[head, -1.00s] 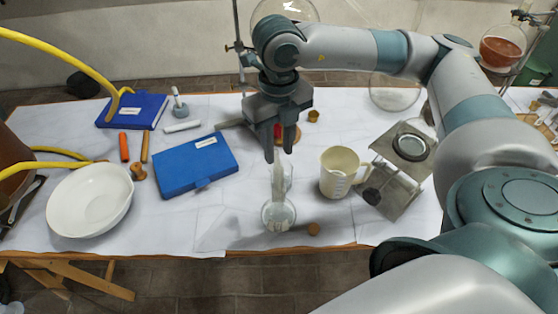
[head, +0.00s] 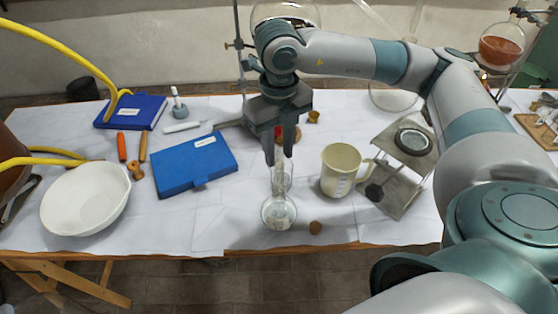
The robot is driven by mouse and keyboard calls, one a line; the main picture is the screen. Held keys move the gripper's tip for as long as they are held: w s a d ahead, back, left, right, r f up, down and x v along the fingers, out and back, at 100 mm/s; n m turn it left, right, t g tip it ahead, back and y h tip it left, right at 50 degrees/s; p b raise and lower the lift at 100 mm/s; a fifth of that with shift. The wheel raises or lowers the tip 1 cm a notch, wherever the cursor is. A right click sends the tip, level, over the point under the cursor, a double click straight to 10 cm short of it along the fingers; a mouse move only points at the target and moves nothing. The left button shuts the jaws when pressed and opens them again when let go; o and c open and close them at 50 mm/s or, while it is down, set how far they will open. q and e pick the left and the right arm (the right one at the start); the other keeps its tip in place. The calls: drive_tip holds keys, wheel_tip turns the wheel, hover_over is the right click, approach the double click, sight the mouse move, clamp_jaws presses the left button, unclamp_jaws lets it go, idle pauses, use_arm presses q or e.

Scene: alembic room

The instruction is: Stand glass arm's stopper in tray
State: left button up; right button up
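My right gripper (head: 279,157) points down over the middle of the table, its two fingers apart. Directly below it stands a clear glass vessel (head: 279,212) with a round base and an upright neck. The neck's top reaches up near the fingertips; I cannot tell whether it is between them or behind them. A small brown cork-like stopper (head: 315,227) is on the cloth to the right of the vessel's base, near the front edge. A shallow wooden tray (head: 527,121) with small metal pieces is at the far right. My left gripper is not in view.
A cream jug (head: 341,170) and a metal stand (head: 401,190) are right of the vessel. A blue case (head: 194,167), a white bowl (head: 86,199) and a blue book (head: 131,111) are at left. The cloth in front of the blue case is clear.

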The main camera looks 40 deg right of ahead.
sight(279, 156)
clamp_jaws()
drive_tip(key=shift+r+p, duration=1.05)
drive_tip(key=shift+r, duration=1.35)
drive_tip(key=shift+r+p, duration=0.8)
drive_tip(key=shift+r, duration=1.1)
